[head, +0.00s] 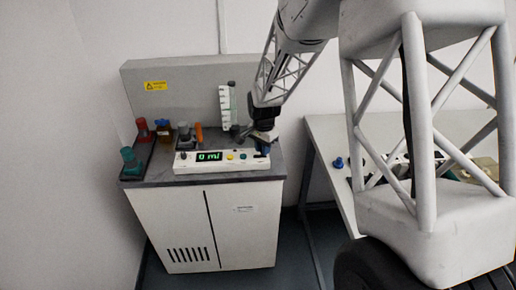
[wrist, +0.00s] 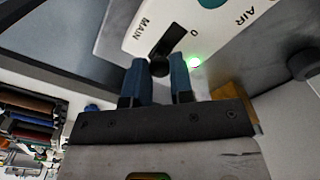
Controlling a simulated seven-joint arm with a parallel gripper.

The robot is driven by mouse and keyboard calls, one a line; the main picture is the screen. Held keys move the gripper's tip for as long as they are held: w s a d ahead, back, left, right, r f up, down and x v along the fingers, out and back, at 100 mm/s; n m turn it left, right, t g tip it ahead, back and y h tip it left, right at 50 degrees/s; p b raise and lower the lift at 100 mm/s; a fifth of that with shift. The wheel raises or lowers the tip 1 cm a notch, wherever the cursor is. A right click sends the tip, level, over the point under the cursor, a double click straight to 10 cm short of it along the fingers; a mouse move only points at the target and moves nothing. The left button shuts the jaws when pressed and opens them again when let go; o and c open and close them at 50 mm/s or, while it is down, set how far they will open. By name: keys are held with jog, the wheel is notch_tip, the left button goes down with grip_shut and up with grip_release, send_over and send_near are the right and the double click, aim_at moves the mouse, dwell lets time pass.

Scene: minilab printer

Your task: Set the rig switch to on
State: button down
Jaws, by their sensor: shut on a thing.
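The rig switch (wrist: 168,42) is a black lever on a white panel in the wrist view, between the printed words "MAIN" and "0". Its lower end lies between the two blue fingertips of my gripper (wrist: 160,66), which is shut on it. The panel display (head: 208,156) reads "0 ml".
Yellow and green buttons are on the panel. Red, amber and green bottles (head: 130,162) stand at the left. A white rack (head: 225,108) stands behind. A second table (head: 325,150) is at the right.

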jog(key=shift+d, duration=0.25)
jog(key=c, duration=1)
grip_release()
jog(key=shift+r, duration=0.1)
jog(key=shift+r, duration=3.85)
jog(key=shift+s+r, duration=0.1)
